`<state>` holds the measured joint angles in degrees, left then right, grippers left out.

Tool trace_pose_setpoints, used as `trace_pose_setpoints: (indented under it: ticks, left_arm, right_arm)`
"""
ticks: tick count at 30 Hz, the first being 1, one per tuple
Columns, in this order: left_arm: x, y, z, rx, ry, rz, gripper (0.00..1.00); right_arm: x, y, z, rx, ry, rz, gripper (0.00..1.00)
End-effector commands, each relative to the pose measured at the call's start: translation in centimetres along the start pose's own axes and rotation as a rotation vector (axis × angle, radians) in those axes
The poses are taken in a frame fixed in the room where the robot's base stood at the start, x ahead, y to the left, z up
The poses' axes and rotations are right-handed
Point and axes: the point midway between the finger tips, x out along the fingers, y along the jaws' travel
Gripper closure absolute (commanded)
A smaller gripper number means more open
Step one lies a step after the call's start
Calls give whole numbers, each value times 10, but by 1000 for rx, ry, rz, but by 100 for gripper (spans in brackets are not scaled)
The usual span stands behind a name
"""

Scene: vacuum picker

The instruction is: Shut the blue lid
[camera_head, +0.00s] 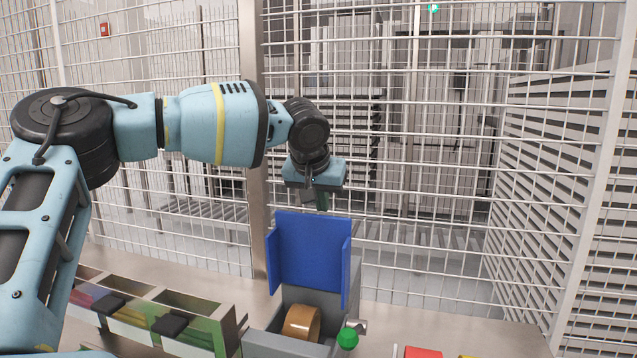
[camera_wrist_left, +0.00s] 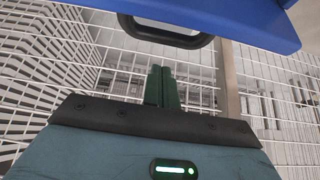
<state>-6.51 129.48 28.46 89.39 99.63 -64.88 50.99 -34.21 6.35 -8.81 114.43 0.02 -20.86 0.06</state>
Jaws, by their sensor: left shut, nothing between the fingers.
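The blue lid (camera_head: 308,255) stands raised, roughly upright, at the back of a grey box (camera_head: 285,344). The box is open and a brown-orange roll (camera_head: 301,322) sits inside it. My left gripper (camera_head: 321,203) is above and behind the lid's top edge, pointing down, with its fingers shut and empty. In the left wrist view the shut fingers (camera_wrist_left: 161,88) show in the middle. The lid's blue underside or edge (camera_wrist_left: 225,18) fills the top of that view, with a dark-rimmed handle (camera_wrist_left: 165,32) on it. The fingers appear apart from the handle. My right gripper is not in view.
A bin with compartments (camera_head: 170,300) holding dark items stands left of the box. A wire mesh fence (camera_head: 430,200) stands behind the bench.

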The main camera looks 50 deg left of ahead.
Motion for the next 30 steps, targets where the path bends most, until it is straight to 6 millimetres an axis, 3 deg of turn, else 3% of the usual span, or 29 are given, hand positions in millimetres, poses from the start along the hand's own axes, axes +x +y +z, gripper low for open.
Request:
trace_pose_setpoints:
  ticks: [1,7,18,30]
  left_arm:
    - [-11,0,2,0,11,6,100]
    - [-16,0,19,0,11,6,100]
    - [-15,0,28,-1,8,4,100]
    - [-15,-4,26,-2,20,4,100]
  right_arm:
    - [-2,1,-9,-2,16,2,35]
    - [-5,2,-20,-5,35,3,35]
    - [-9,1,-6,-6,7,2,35]
    - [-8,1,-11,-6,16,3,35]
